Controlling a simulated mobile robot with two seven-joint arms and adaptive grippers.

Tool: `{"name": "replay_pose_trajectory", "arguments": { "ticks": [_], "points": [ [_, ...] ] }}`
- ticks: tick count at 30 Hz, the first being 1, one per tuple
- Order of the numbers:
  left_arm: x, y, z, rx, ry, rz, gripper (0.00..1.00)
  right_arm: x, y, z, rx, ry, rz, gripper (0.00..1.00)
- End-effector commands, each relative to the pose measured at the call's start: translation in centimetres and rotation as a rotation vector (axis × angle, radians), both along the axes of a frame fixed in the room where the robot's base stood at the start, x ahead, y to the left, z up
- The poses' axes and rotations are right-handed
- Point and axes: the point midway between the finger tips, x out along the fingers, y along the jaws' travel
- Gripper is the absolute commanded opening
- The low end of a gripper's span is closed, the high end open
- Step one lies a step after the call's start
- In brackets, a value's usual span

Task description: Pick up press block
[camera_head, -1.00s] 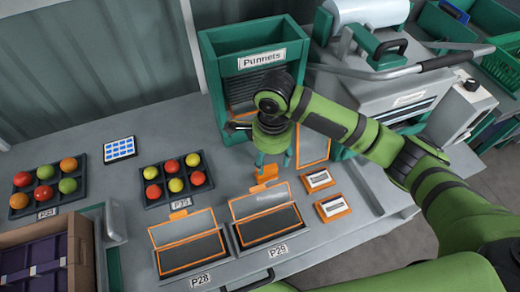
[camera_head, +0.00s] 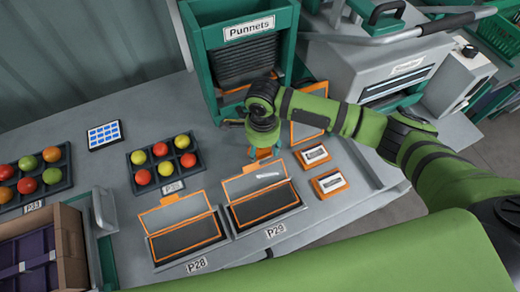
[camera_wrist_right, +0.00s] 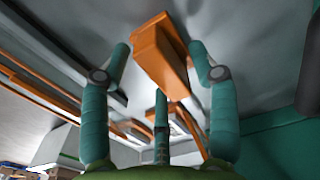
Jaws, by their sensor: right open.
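The press block, an orange block (camera_head: 264,155) on a flat base, sits on the grey bench in front of the Punnets rack. It is partly hidden by my right gripper (camera_head: 265,149), which is directly above it with its fingers pointing down. In the right wrist view the orange block (camera_wrist_right: 160,57) shows between the teal fingers of my right gripper (camera_wrist_right: 158,62). The fingers are apart, with a gap visible beside the block, so it is not gripped. My left gripper is not in view.
The Punnets rack (camera_head: 196,42) stands behind the block. Open orange-rimmed trays P28 (camera_head: 150,236) and P29 (camera_head: 231,213) are in front. Two orange-framed cards (camera_head: 328,183) lie to the right. Tomato trays and a blue-keyed pad (camera_head: 104,135) are left.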

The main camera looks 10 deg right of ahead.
Motion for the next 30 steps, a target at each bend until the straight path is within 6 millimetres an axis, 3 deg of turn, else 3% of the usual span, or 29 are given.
{"name": "replay_pose_trajectory", "arguments": {
  "ticks": [3,4,8,20,23,30],
  "points": [
    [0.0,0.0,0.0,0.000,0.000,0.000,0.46,0.0,0.0,0.0,0.000,0.000,0.000,0.61],
    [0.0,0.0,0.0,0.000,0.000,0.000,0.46,0.0,0.0,0.0,0.000,0.000,0.000,0.53],
    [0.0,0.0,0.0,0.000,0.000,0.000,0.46,0.0,0.0,0.0,0.000,-0.001,0.000,0.01],
    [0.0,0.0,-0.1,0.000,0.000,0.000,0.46,0.1,0.1,0.3,0.001,-0.002,0.001,0.00],
    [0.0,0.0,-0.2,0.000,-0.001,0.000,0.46,0.1,0.1,1.4,0.003,-0.004,0.000,0.00],
    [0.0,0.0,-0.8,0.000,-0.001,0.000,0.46,0.1,0.1,6.2,0.004,-0.004,0.001,0.00]
  ]
}}
